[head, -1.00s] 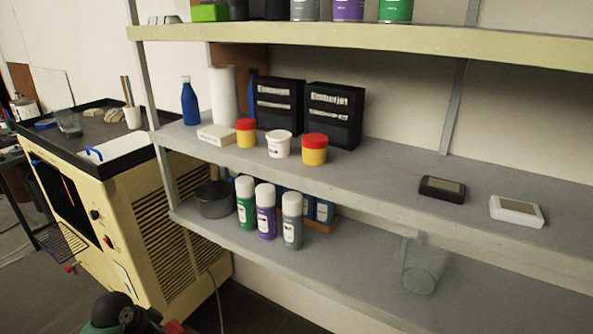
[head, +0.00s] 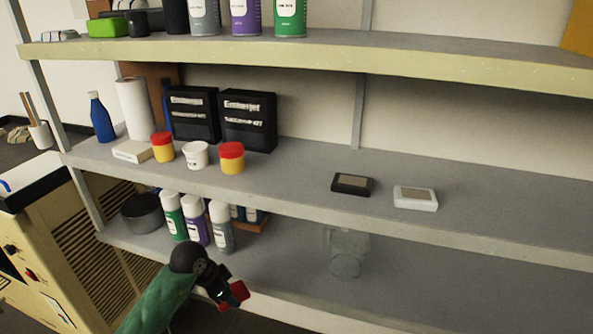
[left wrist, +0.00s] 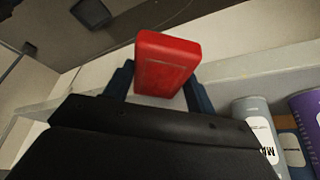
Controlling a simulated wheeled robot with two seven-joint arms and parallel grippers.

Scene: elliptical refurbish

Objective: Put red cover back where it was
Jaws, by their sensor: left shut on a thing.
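The red cover (head: 235,294) is a small red block held in my left gripper (head: 226,292), in front of the lower shelf's edge. In the left wrist view the red cover (left wrist: 166,64) stands between the two dark fingers of the left gripper (left wrist: 160,84), which touch its sides. On the middle shelf lie a black device (head: 352,184) and a white device (head: 415,198), each with a tan panel on top. No red cover shows on either. My right gripper is not in view.
The middle shelf (head: 290,182) also holds red-lidded jars (head: 231,158), a white tub (head: 196,154) and black boxes (head: 247,120). Spray cans (head: 221,226) and a clear glass vessel (head: 346,252) stand on the lower shelf. The middle shelf's right part is clear.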

